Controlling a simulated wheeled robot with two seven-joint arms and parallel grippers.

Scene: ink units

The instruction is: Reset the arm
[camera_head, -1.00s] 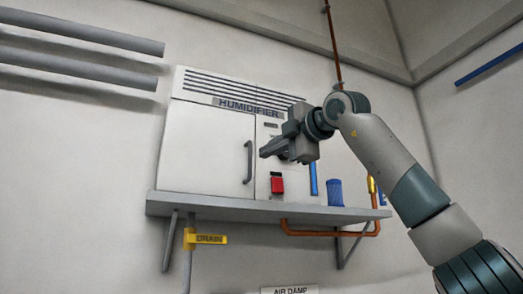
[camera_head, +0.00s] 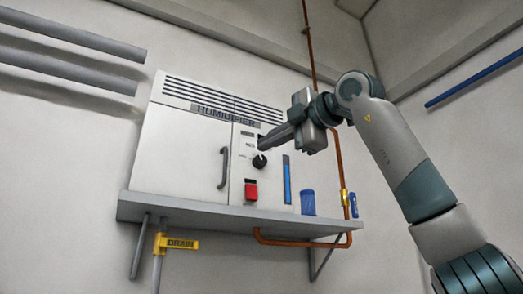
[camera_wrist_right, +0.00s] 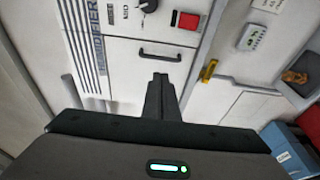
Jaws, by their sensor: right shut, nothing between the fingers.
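My right gripper (camera_head: 264,146) is shut and empty. Its arm reaches in from the right in the head view, and the fingertips appear in front of the humidifier's control panel, just above the black knob (camera_head: 260,161). Whether they touch the panel cannot be told. The white humidifier (camera_head: 178,150) stands on a wall shelf, with its door closed and a dark handle (camera_head: 224,168) on it. In the right wrist view the closed fingers (camera_wrist_right: 160,82) point toward the door handle (camera_wrist_right: 160,55), with nothing between them. My left gripper is not in view.
A red switch (camera_head: 251,190) sits below the knob. A blue cup-like object (camera_head: 308,203) stands on the grey shelf (camera_head: 190,214). A copper pipe (camera_head: 338,160) runs nearby, and a yellow drain handle (camera_head: 177,244) is below. The wrist view shows a blue box (camera_wrist_right: 290,145) at lower right.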

